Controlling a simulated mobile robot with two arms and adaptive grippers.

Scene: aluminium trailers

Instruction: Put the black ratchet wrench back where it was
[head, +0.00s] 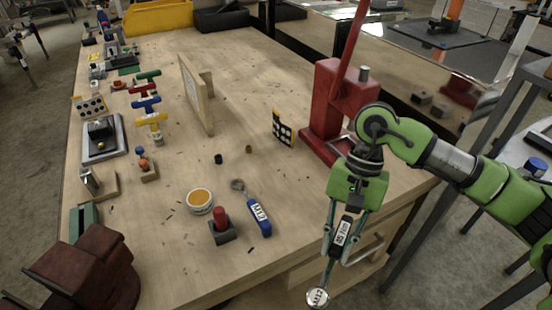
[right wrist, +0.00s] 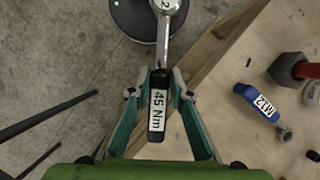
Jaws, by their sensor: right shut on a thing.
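My right gripper (head: 336,256) is shut on the black ratchet wrench (head: 342,232), which has a white label reading 45 Nm. The wrench hangs tilted, its round silver head (head: 317,297) lowest, in front of the workbench edge and clear of the top. In the right wrist view the fingers (right wrist: 160,77) close on the black handle (right wrist: 157,120) from both sides; the silver head points away and is partly cut off. A blue wrench (head: 260,218) labelled M12 lies on the workbench (head: 300,192) left of the gripper; it also shows in the right wrist view (right wrist: 254,101). My left gripper is not in view.
A red press (head: 327,98) stands right of centre. A red-handled tool in a dark block (head: 221,229) and an orange-filled dish (head: 200,200) lie near the blue wrench. An upright wooden panel (head: 197,95) and several coloured T-handles (head: 148,105) stand farther back. Bare bench lies around the centre.

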